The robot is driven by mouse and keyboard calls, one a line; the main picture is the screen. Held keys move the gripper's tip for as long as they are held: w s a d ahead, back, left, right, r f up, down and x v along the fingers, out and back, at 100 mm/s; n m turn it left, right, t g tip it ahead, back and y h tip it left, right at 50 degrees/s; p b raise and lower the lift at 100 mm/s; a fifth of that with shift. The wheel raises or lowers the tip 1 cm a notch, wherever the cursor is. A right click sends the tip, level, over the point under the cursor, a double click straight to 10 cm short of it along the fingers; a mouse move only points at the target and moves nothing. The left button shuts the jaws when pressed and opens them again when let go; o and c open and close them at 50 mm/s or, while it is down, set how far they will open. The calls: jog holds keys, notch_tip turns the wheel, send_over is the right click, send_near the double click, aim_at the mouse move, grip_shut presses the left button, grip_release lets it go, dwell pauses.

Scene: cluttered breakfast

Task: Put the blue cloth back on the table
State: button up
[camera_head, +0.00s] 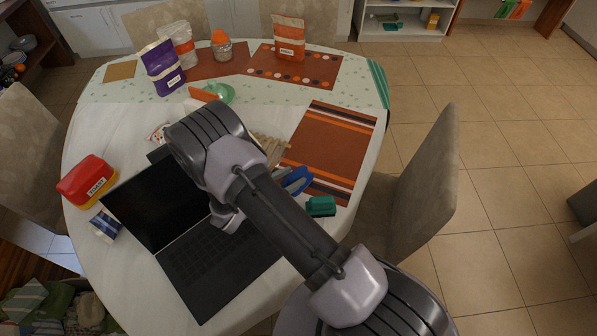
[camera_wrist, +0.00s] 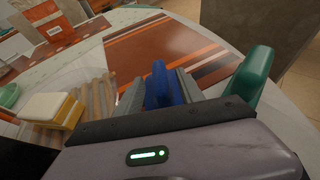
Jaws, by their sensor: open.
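A small blue thing (camera_wrist: 159,86) shows between the two fingers of my gripper (camera_wrist: 160,82) in the wrist view. It also shows beside my arm in the head view (camera_head: 298,180), over or on the table near the striped mat. I cannot tell whether it is the blue cloth, or whether it touches the table. My gripper is open, with its grey fingers either side of the blue thing; in the head view my arm hides much of the gripper. The round table (camera_head: 95,150) has a white top with a patterned cover at its far end.
A dark green object (camera_wrist: 250,72) stands right of my gripper. A wooden slatted piece (camera_wrist: 97,98) and a yellow-and-white sponge (camera_wrist: 52,110) lie left. An open laptop (camera_head: 160,205) and red tub (camera_head: 88,181) occupy the left side. The striped mat (camera_head: 332,145) is largely clear.

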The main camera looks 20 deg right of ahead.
jog(key=p+v, duration=0.1)
jog(key=v, duration=0.6)
jog(key=shift+s+a+r, duration=0.1)
jog(key=shift+a, duration=0.05)
jog(key=shift+s+a+r, duration=0.15)
jog(key=shift+a+r, duration=0.05)
jog(key=shift+r, duration=0.05)
jog(key=s+d+r+m+g+y, duration=0.2)
jog(key=s+r+m+g, duration=0.15)
jog(key=r+m, duration=0.45)
jog(key=s+d+r+m+g+y, duration=0.25)
jog(key=s+r+m, duration=0.2)
jog(key=r, duration=0.55)
jog(key=s+a+r+m+t+y, duration=0.35)
jog(key=s+r+m+y, duration=0.2)
jog(key=r+m, duration=0.2)
jog(key=s+a+r+m+t+y, duration=0.3)
jog(key=s+a+r+m+y, duration=0.1)
jog(key=s+r+m, duration=0.35)
jog(key=shift+w+f+b, duration=0.25)
jog(key=shift+f+b, duration=0.85)
jog(key=shift+b, duration=0.2)
jog(key=shift+w+f+b, duration=0.25)
jog(key=shift+f+b, duration=0.8)
jog(key=shift+b, duration=0.2)
